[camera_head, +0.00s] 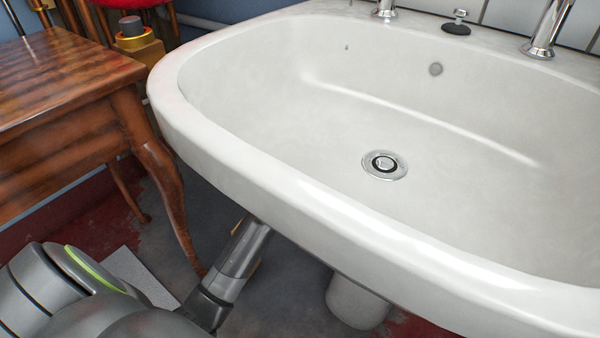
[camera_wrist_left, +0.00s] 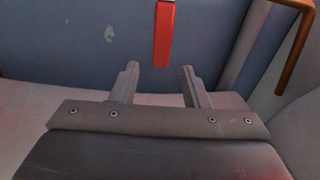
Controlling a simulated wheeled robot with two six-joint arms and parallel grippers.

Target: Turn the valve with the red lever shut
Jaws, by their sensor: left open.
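In the left wrist view a red lever (camera_wrist_left: 164,32) hangs down from the top edge. Its upper part and the valve body are outside the picture. My left gripper (camera_wrist_left: 158,78) is open and empty, with its two fingers pointing toward the lever. The lever's lower end shows just beyond and between the fingertips, apart from them. In the head view my left arm reaches under the front of the sink, and its fingers are hidden there. The red lever does not show in the head view. My right gripper is in neither view.
A white sink (camera_head: 240,155) fills the right of the head view, above my left arm. Its pedestal (camera_head: 357,302) stands below. A wooden table (camera_head: 65,95) is at the left.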

